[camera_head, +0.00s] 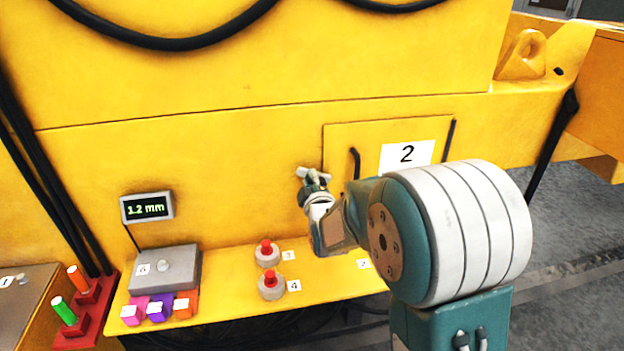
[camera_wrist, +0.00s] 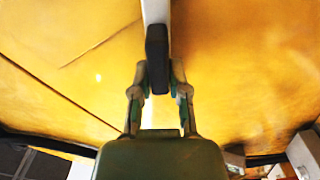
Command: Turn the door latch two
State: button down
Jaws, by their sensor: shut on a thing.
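The door with the label "2" (camera_head: 407,155) is a yellow panel on the yellow casting, with a black handle (camera_head: 354,163) on it; it looks closed. The latch (camera_head: 312,173) is a pale grey lever by the door's left edge, and it looks nearly level, slightly tilted. My gripper (camera_head: 315,186) is at the latch, with my arm coming in from the lower right. In the wrist view my gripper (camera_wrist: 159,88) is shut on the latch (camera_wrist: 157,45), whose dark grip end lies between the two fingers. Part of the door's lower area is hidden by my arm.
Below is a yellow ledge (camera_head: 222,266) with two red-topped buttons (camera_head: 267,253), a grey box (camera_head: 165,268) and several coloured blocks (camera_head: 157,307). A display (camera_head: 147,207) reads 1.2 mm. A red rack (camera_head: 85,313) holds green and orange sticks. Grey floor lies at right.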

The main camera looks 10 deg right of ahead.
jog(key=n, duration=0.5)
jog(key=shift+w+a+f, duration=0.1)
jog(key=shift+a+f, duration=0.1)
jog(key=shift+f, duration=0.05)
dwell(0.3)
jog(key=c, duration=0.6)
grip_release()
jog(key=shift+f, duration=0.1)
jog(key=shift+w+a+f, duration=0.1)
jog(key=shift+w+a, duration=0.05)
jog(key=shift+a, duration=0.05)
jog(key=s, duration=1.2)
